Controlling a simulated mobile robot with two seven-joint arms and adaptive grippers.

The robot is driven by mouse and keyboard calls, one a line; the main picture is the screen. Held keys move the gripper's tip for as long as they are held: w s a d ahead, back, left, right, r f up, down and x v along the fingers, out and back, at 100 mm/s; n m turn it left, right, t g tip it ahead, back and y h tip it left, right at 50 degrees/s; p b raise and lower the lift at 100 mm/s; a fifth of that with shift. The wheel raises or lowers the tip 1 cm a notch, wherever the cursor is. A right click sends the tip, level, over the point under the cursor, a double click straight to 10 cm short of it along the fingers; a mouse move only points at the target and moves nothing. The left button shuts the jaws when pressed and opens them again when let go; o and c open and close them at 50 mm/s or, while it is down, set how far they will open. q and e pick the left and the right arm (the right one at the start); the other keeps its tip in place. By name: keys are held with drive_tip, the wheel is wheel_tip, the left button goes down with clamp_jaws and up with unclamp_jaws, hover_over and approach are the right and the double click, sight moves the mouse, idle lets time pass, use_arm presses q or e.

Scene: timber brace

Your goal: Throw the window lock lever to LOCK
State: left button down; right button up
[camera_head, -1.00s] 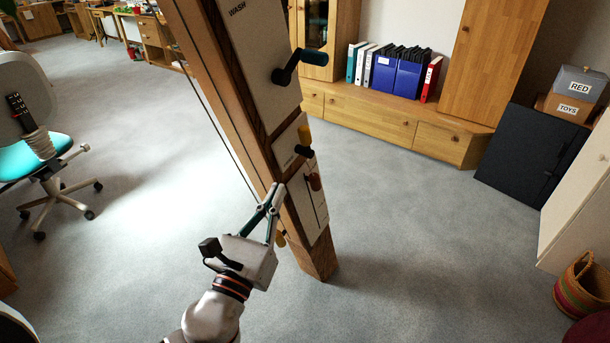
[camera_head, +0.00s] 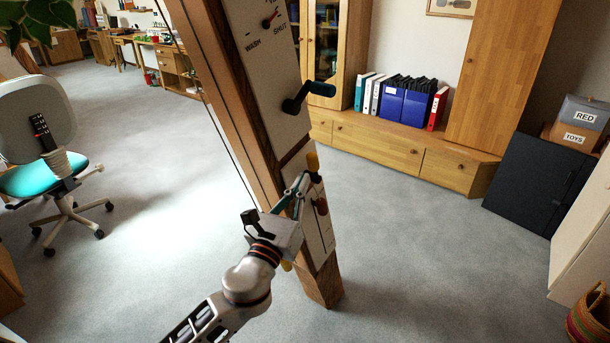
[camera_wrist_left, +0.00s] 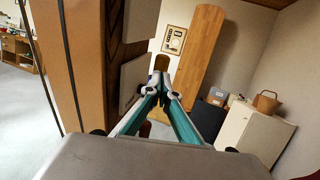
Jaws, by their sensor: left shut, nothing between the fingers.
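A timber post (camera_head: 232,82) carries white panels. I cannot read a LOCK label, so I cannot tell for sure that this is the window lock lever. A red-brown knob (camera_head: 321,206) sits on the lower slotted panel (camera_head: 318,238). My left gripper (camera_head: 303,181) is shut and empty, its fingertips just below the yellow tip; touching or apart, I cannot tell. In the left wrist view the shut fingertips (camera_wrist_left: 160,82) overlap the lever's lower part. My right gripper is not in view.
An office chair (camera_head: 50,165) stands at left, a low wooden cabinet (camera_head: 385,148) behind. The grey floor (camera_head: 430,250) around the post is clear.

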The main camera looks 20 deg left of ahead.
sight(311, 166)
use_arm(q)
drive_tip(key=shift+x, duration=1.3)
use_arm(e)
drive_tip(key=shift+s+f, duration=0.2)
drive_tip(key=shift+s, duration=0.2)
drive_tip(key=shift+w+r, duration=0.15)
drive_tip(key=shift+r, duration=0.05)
